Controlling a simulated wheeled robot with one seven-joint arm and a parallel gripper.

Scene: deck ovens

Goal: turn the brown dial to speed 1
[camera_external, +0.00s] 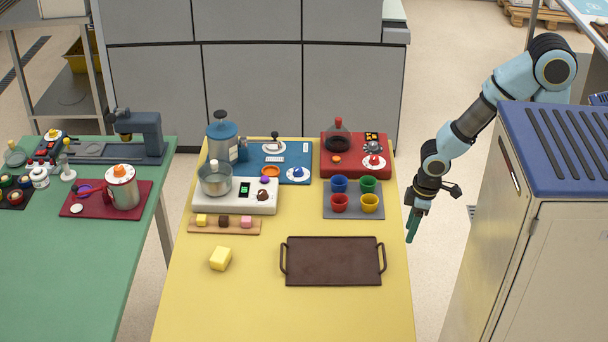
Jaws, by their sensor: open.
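The brown dial (263,196) sits on the front right of a white device (236,208) on the yellow table. A small green-lit display (244,189) is left of the dial, and a purple knob (265,180) is behind it. A glass beaker (215,179) stands on the device's left part. The dial's speed marks are too small to read. My gripper (411,229) points down beside the table's right edge, well to the right of the dial. It is open, touches nothing, and its finger gap is hard to see from this angle.
Coloured cups on a grey mat (328,214), a red device (326,167) and a dark tray (333,262) lie between my gripper and the dial or near that line. A wooden strip with blocks (254,228) lies before the white device. A yellow block (220,259) is nearer.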

